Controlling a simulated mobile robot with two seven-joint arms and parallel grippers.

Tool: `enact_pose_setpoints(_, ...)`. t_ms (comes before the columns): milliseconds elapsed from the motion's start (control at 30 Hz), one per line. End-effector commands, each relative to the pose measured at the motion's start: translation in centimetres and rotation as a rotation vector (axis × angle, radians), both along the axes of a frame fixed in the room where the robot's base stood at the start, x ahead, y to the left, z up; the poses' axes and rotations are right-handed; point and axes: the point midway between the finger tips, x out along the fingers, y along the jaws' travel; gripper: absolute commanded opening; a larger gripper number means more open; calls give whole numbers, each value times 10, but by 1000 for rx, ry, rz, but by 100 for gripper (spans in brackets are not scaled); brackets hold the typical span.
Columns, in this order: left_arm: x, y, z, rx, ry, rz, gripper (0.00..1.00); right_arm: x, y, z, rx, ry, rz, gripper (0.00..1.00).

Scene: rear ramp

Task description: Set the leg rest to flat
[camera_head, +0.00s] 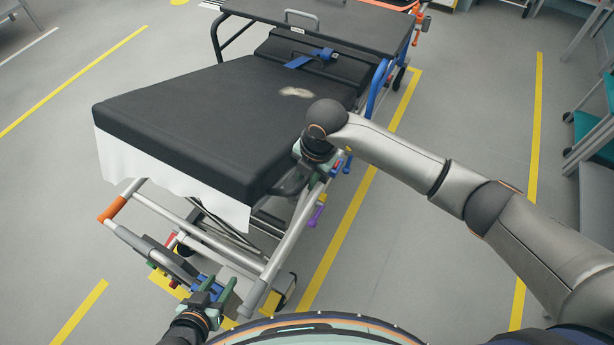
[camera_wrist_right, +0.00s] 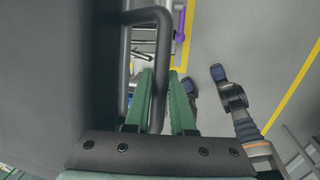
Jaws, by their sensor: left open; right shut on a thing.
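The leg rest is the near part of the black mattress (camera_head: 180,115) on a wheeled stretcher, with a white sheet (camera_head: 150,170) hanging at its end. Its top looks nearly level, but I cannot tell its exact angle. My right gripper (camera_wrist_right: 161,103) is shut on a black bar handle (camera_wrist_right: 160,60) beside the mattress; the green fingers lie on both sides of the bar. In the head view my right wrist (camera_head: 318,150) largely hides this grip at the mattress's right edge. My left gripper (camera_head: 213,290) is open beside the stretcher's lower end frame.
A metal end frame with an orange grip (camera_head: 113,208) projects toward me. A blue strap (camera_head: 310,58) lies across the mattress, and a dark tabletop (camera_head: 330,18) stands beyond. Blue side rails (camera_head: 380,85) and a purple lever (camera_head: 317,214) are on the right.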

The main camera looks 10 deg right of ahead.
Motion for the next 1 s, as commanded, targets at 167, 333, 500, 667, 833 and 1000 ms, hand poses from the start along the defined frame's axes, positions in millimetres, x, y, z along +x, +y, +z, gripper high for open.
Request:
enact_pose_setpoints(167,0,0,0,0,0,0,50,0,0,0,-1,-1,0,0)
enact_pose_setpoints(333,0,0,0,0,0,0,50,0,0,1,-1,-1,0,0)
enact_pose_setpoints(500,0,0,0,0,0,0,50,0,0,1,0,-1,-1,0)
enact_pose_setpoints(667,0,0,0,0,0,0,50,1,0,1,0,-1,-1,0)
enact_pose_setpoints(833,0,0,0,0,0,0,50,1,0,1,0,-1,-1,0)
enact_pose_setpoints(1000,0,0,0,0,0,0,50,1,-1,1,0,-1,-1,0)
